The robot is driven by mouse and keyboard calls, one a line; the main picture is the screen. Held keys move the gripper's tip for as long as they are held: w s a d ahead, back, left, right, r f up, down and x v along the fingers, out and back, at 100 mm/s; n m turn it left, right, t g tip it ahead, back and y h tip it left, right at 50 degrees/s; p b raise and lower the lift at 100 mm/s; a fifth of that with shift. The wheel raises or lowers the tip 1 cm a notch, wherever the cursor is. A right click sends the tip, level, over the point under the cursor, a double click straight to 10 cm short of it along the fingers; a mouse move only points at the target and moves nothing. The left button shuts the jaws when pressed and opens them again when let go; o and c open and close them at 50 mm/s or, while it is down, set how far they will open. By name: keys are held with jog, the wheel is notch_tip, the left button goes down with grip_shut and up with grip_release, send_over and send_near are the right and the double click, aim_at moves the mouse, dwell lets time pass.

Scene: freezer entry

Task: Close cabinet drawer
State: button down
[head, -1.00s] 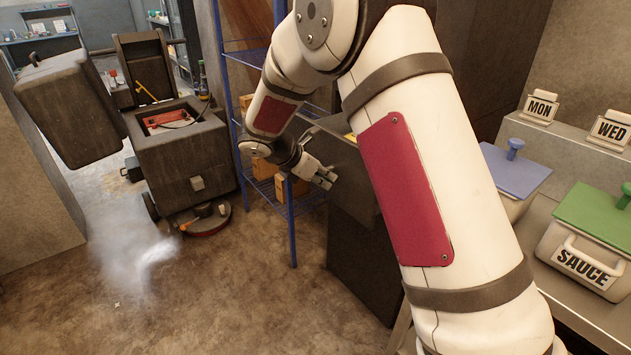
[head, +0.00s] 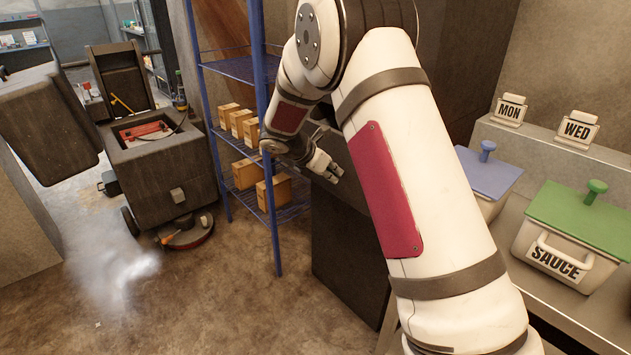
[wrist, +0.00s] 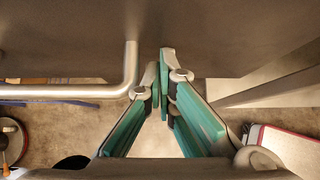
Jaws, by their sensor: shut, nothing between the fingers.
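The dark cabinet (head: 345,255) stands behind my arm in the head view, with much of its upper part hidden. In the wrist view a dark front panel (wrist: 225,35), apparently the drawer's, fills the top, with a silver bar handle (wrist: 75,91) at left. My gripper (head: 334,174) is at the cabinet's upper left in the head view. In the wrist view my gripper (wrist: 160,75) is shut and empty, its fingertips at the panel just right of the handle's bent end. I cannot tell whether they touch it, or how far the drawer stands out.
A blue wire shelf (head: 270,150) with several cardboard boxes (head: 272,192) stands left of the cabinet. A floor-cleaning machine (head: 160,170) is farther left. The counter at right holds a green-lidded sauce container (head: 560,255) and a blue-lidded one (head: 488,172).

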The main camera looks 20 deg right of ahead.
jog(key=w+d, duration=0.1)
jog(key=d, duration=0.3)
jog(key=w+d, duration=0.1)
jog(key=d, duration=0.3)
jog(key=w+d, duration=0.2)
jog(key=d, duration=0.2)
jog(key=shift+w+d, duration=0.15)
jog(key=shift+d, duration=0.65)
jog(key=shift+a, duration=0.35)
jog(key=a, duration=0.1)
jog(key=s+a, duration=0.1)
jog(key=a, duration=0.1)
jog(key=a+r+p, duration=0.1)
jog(key=shift+s+a, duration=0.25)
jog(key=v, duration=0.8)
jog(key=shift+a+r+p, duration=0.25)
jog(key=shift+a+p, duration=0.05)
jog(key=shift+p, duration=0.05)
